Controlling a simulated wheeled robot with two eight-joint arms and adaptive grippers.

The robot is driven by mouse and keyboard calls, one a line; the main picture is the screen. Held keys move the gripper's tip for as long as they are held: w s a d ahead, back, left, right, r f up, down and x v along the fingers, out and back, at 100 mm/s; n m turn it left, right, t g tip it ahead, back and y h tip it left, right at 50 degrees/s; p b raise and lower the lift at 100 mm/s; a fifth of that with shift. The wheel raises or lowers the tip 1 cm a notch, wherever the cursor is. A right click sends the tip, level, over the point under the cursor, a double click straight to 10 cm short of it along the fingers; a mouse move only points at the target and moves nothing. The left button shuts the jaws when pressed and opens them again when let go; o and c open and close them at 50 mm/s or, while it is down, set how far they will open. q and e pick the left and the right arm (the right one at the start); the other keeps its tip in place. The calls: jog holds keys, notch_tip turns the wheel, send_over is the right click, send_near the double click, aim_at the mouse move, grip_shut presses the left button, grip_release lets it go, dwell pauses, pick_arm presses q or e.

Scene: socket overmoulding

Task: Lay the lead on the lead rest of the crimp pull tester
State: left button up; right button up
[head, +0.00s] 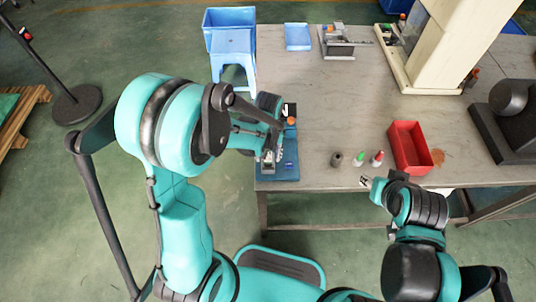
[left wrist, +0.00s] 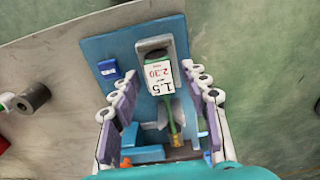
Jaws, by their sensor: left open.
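The crimp pull tester has a blue base plate (head: 288,168), and an orange part shows on it in the head view. In the left wrist view the same base plate (left wrist: 98,48) carries a grey upright frame and a blue block. A green lead (left wrist: 172,118) with a brass-coloured end lies over the tester, beside a white label reading 1.5 and 2.30. Whether the lead touches the rest is hard to tell. My left gripper (left wrist: 160,100) is open, its fingers either side of the lead and apart from it. My right gripper (head: 366,182) is at the table's front edge; its jaws are too small to judge.
A red bin (head: 409,147) stands right of several small bottles, among them a green-capped one (head: 358,159). A blue crate (head: 231,42) is at the back left. The middle of the table (head: 335,105) is clear.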

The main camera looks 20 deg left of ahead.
pick_arm(q)
notch_tip(320, 180, up, 10)
jog(key=r+p, duration=0.1)
jog(key=p, duration=0.3)
jog(key=s+a+r+m+t, duration=0.1)
jog(key=s+a+r+t, duration=0.1)
jog(key=s+r, duration=0.3)
jog(key=s+a+r+m+t, duration=0.2)
jog(key=s+r+t, duration=0.3)
jog(key=shift+s+a, duration=0.2)
jog(key=shift+a, duration=0.15)
